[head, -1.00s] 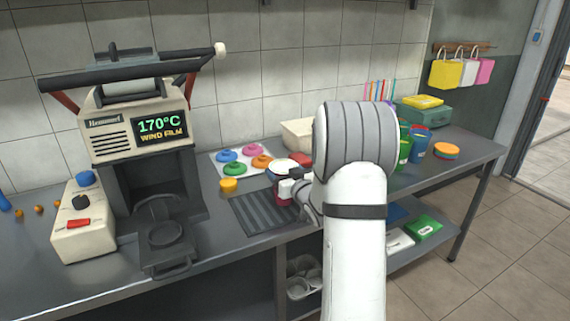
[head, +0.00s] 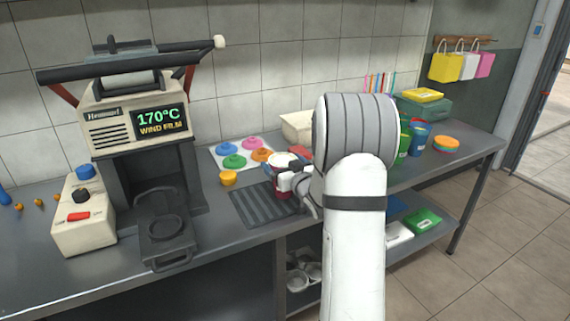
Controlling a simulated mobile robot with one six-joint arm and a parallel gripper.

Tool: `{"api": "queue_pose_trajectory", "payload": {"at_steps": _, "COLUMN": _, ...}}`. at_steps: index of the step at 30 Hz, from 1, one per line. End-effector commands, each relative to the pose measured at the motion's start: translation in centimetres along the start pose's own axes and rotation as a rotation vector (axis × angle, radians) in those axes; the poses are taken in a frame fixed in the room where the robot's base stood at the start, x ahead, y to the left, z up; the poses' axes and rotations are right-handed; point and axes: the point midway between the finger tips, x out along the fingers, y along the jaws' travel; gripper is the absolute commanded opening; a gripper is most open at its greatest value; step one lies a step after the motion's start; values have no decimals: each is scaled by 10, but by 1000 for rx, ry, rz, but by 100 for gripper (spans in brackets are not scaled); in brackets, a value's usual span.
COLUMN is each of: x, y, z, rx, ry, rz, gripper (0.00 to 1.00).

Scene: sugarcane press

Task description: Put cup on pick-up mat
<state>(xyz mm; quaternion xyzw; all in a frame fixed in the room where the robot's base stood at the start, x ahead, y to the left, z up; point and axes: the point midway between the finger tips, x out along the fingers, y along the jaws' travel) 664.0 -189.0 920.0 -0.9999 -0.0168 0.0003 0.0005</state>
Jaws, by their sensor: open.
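A cup (head: 284,207) with a dark red body and a pale top stands at the right end of the dark grey ribbed mat (head: 255,207). It appears upright, and its base seems to rest on the mat, though contact is partly hidden. My gripper (head: 295,193) is at the cup's right side, with its fingers open around or beside it. My arm and the fingers cover part of the cup, so I cannot tell whether a finger touches it.
The sealing machine (head: 100,135) stands left of the mat, its cup holder (head: 165,235) pulled forward. A yellow round piece (head: 228,178) and a sheet of coloured lids (head: 233,162) lie behind the mat. Coloured cups (head: 418,140) stand to the right, past my arm.

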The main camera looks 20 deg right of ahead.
Motion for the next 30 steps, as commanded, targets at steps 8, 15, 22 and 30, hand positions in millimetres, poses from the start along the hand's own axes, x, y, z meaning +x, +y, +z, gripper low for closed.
{"api": "queue_pose_trajectory", "payload": {"at_steps": 8, "x": -53, "y": 1, "z": -1, "rx": 0, "ry": 0, "rz": 4, "gripper": 93}}
{"api": "queue_pose_trajectory", "payload": {"at_steps": 15, "x": -100, "y": 1, "z": -1, "rx": -1, "ry": 1, "rz": 2, "gripper": 93}}
{"api": "queue_pose_trajectory", "payload": {"at_steps": 22, "x": -119, "y": 0, "z": -1, "rx": 0, "ry": 1, "rz": -1, "gripper": 93}}
{"api": "queue_pose_trajectory", "payload": {"at_steps": 30, "x": -115, "y": -11, "z": 0, "rx": -35, "ry": -110, "rz": 44, "gripper": 93}}
